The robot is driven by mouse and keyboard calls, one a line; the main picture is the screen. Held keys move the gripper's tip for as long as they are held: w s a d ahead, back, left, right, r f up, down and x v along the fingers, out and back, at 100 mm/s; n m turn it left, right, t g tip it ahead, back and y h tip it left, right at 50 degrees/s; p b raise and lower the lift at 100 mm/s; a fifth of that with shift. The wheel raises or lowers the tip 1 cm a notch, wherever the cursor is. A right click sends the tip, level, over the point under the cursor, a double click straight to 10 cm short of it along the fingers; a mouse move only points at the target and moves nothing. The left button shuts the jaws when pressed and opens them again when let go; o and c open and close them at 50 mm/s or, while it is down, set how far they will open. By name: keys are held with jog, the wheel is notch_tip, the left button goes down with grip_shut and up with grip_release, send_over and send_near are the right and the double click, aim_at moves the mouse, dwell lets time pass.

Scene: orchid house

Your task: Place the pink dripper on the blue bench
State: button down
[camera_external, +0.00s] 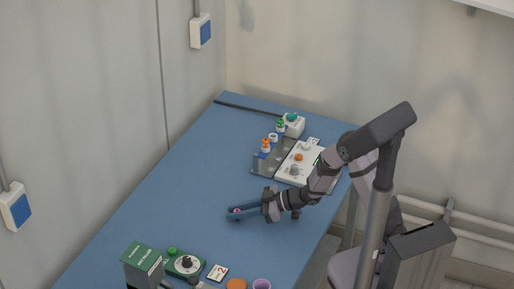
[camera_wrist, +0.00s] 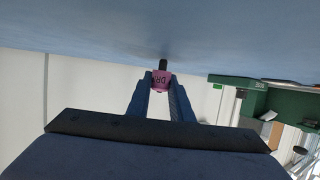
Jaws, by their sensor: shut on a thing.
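In the external view my gripper (camera_external: 236,212) is low over the middle of the blue bench (camera_external: 190,180), with only a small pink spot of the dripper showing at the fingertips. The blue surface also shows at the top of the wrist view (camera_wrist: 230,35). I cannot tell whether the dripper touches the bench.
A tray (camera_external: 262,162) with small bottles and a white panel (camera_external: 291,172) stand behind the gripper. A green box (camera_external: 142,265), a green device (camera_external: 185,264), an orange cup (camera_external: 236,284) and a purple cup (camera_external: 262,285) are at the front. The bench's left middle is clear.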

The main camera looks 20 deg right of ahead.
jog(key=c, duration=1.6)
grip_release()
jog(key=shift+f, duration=0.15)
jog(key=shift+r, duration=0.25)
jog(key=v, duration=1.2)
jog(key=shift+f, duration=0.1)
